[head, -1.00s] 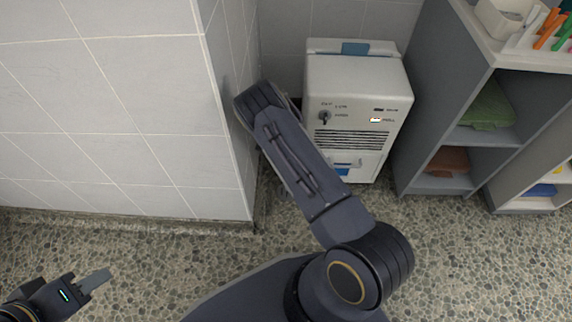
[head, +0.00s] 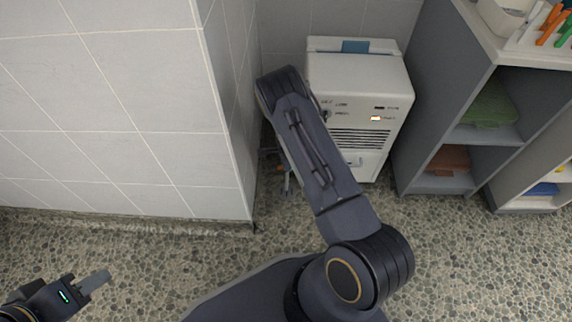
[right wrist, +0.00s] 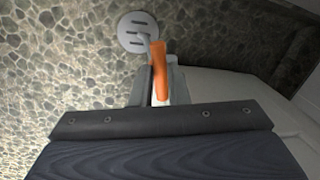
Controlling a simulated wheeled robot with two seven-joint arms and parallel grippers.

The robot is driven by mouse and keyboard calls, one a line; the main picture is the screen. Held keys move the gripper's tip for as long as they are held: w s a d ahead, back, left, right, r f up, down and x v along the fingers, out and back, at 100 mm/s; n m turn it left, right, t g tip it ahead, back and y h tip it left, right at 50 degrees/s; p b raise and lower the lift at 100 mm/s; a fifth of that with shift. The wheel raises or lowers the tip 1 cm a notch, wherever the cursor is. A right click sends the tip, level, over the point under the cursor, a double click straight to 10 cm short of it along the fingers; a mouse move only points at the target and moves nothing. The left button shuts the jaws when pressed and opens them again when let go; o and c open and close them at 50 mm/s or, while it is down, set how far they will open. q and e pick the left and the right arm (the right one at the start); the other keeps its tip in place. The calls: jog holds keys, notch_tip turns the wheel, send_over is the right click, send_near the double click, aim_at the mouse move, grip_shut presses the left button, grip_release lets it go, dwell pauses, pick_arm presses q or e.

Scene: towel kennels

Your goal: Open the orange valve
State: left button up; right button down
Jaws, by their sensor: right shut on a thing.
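The orange valve (right wrist: 160,72) shows as an orange lever in the right wrist view. My right gripper (right wrist: 160,86) is shut on it, with grey fingers on either side of the lever. In the head view a small bit of the orange valve (head: 279,167) shows low in the gap between the tiled wall and the white machine. My right forearm covers most of that gap, and the right fingers are hard to make out there. My left gripper (head: 94,283) is away at the lower left over bare floor, and its finger gap does not show clearly.
The white machine (head: 358,82), with a lit orange indicator, stands behind my right arm. A tiled wall corner (head: 225,110) is close on its left. A grey shelf unit (head: 430,110) stands on the right. A round slotted drain (right wrist: 137,36) lies in the pebbled floor.

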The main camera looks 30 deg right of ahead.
jog(key=n+y+b, duration=0.1)
jog(key=n+b, duration=0.1)
jog(key=n, duration=0.4)
jog(key=shift+s+d+f, duration=0.1)
jog(key=shift+d, duration=0.05)
jog(key=n+y+b, duration=0.1)
jog(key=n, duration=0.3)
jog(key=shift+d+n+b, duration=0.15)
jog(key=shift+n+b, duration=0.15)
jog(key=shift+n+g+b, duration=0.3)
jog(key=shift+n+g, duration=0.1)
jog(key=shift+n, duration=0.8)
jog(key=c, duration=1.4)
grip_release()
